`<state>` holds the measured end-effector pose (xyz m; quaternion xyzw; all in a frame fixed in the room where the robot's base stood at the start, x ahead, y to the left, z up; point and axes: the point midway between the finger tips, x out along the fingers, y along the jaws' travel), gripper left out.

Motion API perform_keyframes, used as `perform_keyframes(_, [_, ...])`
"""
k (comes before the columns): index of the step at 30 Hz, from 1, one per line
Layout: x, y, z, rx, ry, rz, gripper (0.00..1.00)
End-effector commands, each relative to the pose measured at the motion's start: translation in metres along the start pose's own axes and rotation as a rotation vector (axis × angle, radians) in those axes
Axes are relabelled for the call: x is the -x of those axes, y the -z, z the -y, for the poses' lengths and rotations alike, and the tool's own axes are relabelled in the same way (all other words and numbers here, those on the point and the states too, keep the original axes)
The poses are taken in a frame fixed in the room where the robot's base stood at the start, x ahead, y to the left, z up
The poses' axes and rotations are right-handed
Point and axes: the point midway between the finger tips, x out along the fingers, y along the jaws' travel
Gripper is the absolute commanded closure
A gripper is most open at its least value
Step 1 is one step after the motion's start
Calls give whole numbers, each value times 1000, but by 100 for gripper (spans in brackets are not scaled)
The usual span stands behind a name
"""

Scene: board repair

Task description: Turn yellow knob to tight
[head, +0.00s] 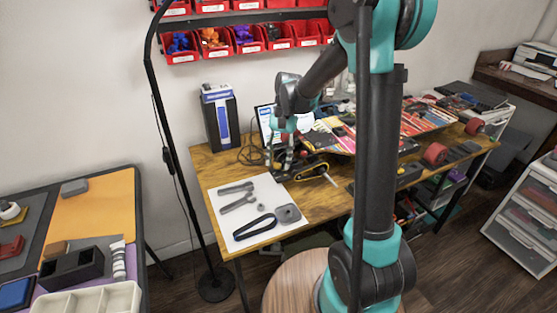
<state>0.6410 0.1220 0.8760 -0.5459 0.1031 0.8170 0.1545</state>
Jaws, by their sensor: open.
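My gripper (285,158) hangs at the end of my arm over the back left part of the wooden workbench (325,207). It is small in the view and looks open, with nothing clearly held. A black and yellow item (313,171) lies on the bench just right of and below my gripper; a pale rod sticks out at its right end. I cannot make out a separate yellow knob; it may be part of this item or hidden by my gripper. Whether my gripper touches anything cannot be told.
A white sheet (228,238) with grey and black tools lies at the bench's front left. A blue and black box (220,118) stands behind. Colourful packages (425,118) fill the right side. A black lamp pole (182,175) rises before the bench. Another table (105,207) stands left.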

Motion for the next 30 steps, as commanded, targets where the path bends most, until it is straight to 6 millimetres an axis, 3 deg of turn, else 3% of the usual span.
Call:
perform_keyframes(8, [12,0,0,-1,0,0,56])
perform_keyframes(21, [95,0,0,-1,0,0,56])
perform_keyframes(30, [120,0,0,0,0,0,56])
